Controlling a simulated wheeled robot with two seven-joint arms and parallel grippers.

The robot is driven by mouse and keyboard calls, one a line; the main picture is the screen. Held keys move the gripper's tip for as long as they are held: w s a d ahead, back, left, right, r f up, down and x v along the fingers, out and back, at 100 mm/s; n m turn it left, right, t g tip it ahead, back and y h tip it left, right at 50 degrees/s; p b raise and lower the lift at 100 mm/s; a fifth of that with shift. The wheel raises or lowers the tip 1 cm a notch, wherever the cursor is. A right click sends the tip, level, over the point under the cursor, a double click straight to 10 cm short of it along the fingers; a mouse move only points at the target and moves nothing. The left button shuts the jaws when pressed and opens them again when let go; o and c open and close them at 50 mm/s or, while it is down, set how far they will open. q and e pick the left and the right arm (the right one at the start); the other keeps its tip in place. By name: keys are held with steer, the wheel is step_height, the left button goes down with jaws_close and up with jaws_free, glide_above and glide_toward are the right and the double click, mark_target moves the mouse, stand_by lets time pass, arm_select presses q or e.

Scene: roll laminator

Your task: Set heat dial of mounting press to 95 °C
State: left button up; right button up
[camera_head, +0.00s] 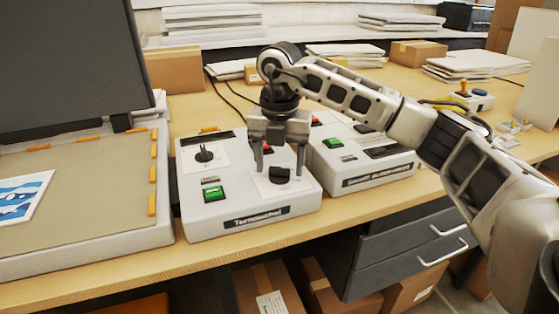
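A white control box (243,227) stands on the bench, with a dark label plate on its front. On its top are a black dial (280,175) at the front right, a second black knob (204,154) at the back left and a green switch (213,193). My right gripper (280,169) points down over the front-right dial. Its fingers are apart, one on each side of the dial, with gaps visible; the dial's scale is partly hidden and too small to read. To the left is a press with its dark lid (65,60) raised. My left gripper is not in view.
A second white control box (375,170) with a green switch stands close to the right, under my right arm. A blue-and-white print (22,197) lies on the press bed (100,185). Cardboard boxes and board stacks are behind. Drawers (400,255) are below the bench.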

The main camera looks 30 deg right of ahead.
mark_target(280, 168)
arm_select(q)
steer(key=p, duration=0.1)
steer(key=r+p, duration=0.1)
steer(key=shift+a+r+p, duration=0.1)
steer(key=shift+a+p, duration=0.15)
steer(key=shift+p, duration=0.1)
arm_select(e)
step_height(280, 168, up, 16)
steer(key=shift+f, duration=0.1)
stand_by(0.4)
